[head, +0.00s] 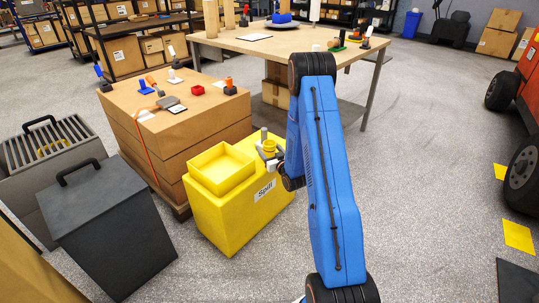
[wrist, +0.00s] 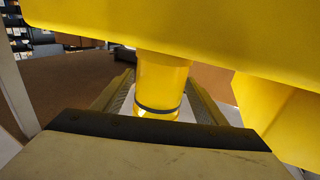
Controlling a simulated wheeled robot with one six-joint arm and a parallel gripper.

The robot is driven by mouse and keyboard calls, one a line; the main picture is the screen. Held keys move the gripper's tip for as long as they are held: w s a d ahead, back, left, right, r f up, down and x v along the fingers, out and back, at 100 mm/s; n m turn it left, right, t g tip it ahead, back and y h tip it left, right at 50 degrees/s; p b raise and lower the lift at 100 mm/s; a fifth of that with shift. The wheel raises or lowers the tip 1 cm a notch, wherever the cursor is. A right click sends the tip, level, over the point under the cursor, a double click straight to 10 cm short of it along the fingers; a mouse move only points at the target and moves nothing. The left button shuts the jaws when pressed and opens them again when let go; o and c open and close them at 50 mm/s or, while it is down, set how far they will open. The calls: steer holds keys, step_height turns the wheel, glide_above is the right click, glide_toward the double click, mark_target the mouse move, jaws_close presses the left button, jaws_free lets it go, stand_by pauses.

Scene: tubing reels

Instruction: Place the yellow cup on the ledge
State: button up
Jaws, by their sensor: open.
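The yellow cup (head: 269,146) is at the right part of the yellow spill bin's top, beside the bin's raised square opening. That flat part looks like the ledge (head: 247,143). My gripper (head: 268,153) is there at the cup. In the wrist view the cup (wrist: 161,82) has a dark band and lies between the two open fingers of my gripper (wrist: 160,100). One end of the cup meets the large yellow surface (wrist: 190,25) across the top of that view. Whether the fingers touch the cup is hard to tell.
The yellow bin (head: 232,213) bears a "Spill" label. A brown carton stack (head: 180,130) with small tools stands behind it. A dark lidded bin (head: 105,225) is at left. A workbench (head: 290,40) is behind. Open floor (head: 430,180) lies to the right.

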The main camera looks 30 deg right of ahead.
steer(key=shift+w+d, duration=0.1)
steer(key=shift+w, duration=1.15)
steer(key=c, duration=1.1)
